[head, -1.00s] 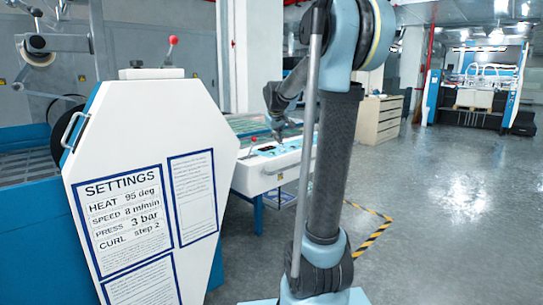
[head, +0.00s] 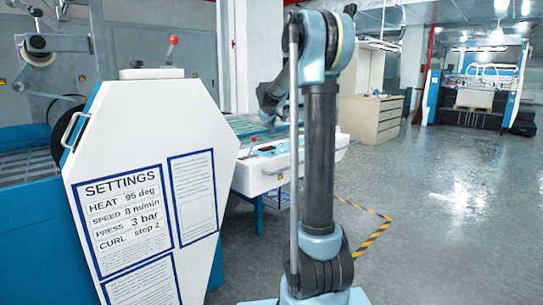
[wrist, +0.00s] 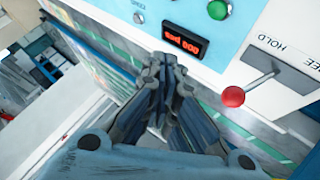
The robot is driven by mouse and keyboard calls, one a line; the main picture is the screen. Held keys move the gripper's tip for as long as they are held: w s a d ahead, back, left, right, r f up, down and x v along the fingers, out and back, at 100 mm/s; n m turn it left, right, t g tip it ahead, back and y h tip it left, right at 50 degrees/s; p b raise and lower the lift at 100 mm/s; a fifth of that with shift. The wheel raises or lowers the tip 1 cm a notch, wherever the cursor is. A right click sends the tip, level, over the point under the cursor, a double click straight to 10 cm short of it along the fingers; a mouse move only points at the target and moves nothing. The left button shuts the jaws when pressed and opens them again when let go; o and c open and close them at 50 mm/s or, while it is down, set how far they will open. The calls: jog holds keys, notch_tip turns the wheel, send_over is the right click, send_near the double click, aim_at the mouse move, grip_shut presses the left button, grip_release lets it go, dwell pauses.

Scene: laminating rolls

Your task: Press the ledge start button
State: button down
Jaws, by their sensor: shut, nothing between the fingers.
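The white ledge panel (wrist: 205,68) fills the upper part of the wrist view. A round green button (wrist: 218,9) sits at its top edge; any label is too small to read. A silver button (wrist: 138,18) is to its left. My gripper (wrist: 168,64) is shut and empty, its fingertips just below the red-lit display (wrist: 185,40) in the picture and apart from the green button. In the head view the ledge (head: 262,178) stands behind my arm, which hides the gripper's fingers.
A lever with a red knob (wrist: 233,96) stands right of my gripper, by a HOLD label. In the head view a white settings board (head: 150,200) stands at the left. Drawers (head: 372,118) are behind on the right. The grey floor at right is clear.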

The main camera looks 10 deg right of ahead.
aim_at(272, 153)
jog(key=shift+f, duration=4.25)
